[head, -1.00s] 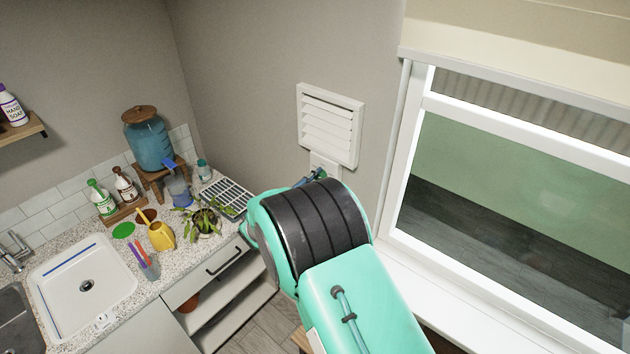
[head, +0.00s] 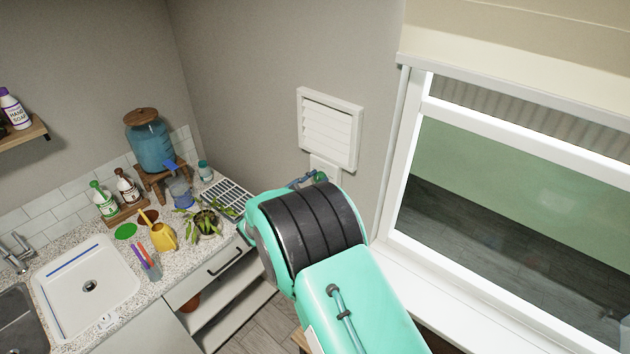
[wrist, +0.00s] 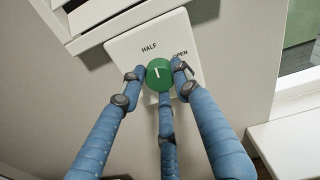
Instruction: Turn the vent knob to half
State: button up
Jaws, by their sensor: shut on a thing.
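A green round knob (wrist: 159,73) with a white pointer line sits on a white plate (wrist: 185,32) below the vent in the wrist view. The plate reads HALF above the knob and OPEN to the upper right. The pointer line stands nearly upright, roughly toward HALF; its exact alignment is hard to tell. My gripper (wrist: 160,78) has its blue fingers shut around the knob, two at the sides and one below. In the head view, the white slatted vent (head: 330,130) is on the wall, and my arm hides most of the plate beneath it.
A window (head: 510,190) with a white sill is to the right. The wall around the vent is clear.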

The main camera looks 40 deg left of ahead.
jog(key=shift+w+a+r+n+p, duration=0.1)
jog(key=shift+a+r+n+p, duration=0.2)
jog(key=shift+r+n, duration=0.45)
jog(key=shift+f, duration=0.15)
jog(key=shift+n, duration=0.25)
jog(key=o, duration=1)
jog(key=shift+o, duration=0.8)
jog(key=shift+d+f, duration=0.1)
jog(key=shift+f, duration=0.2)
jog(key=shift+s, duration=0.2)
jog(key=s, duration=1.1)
jog(key=shift+s+r, duration=0.35)
jog(key=shift+d, duration=0.1)
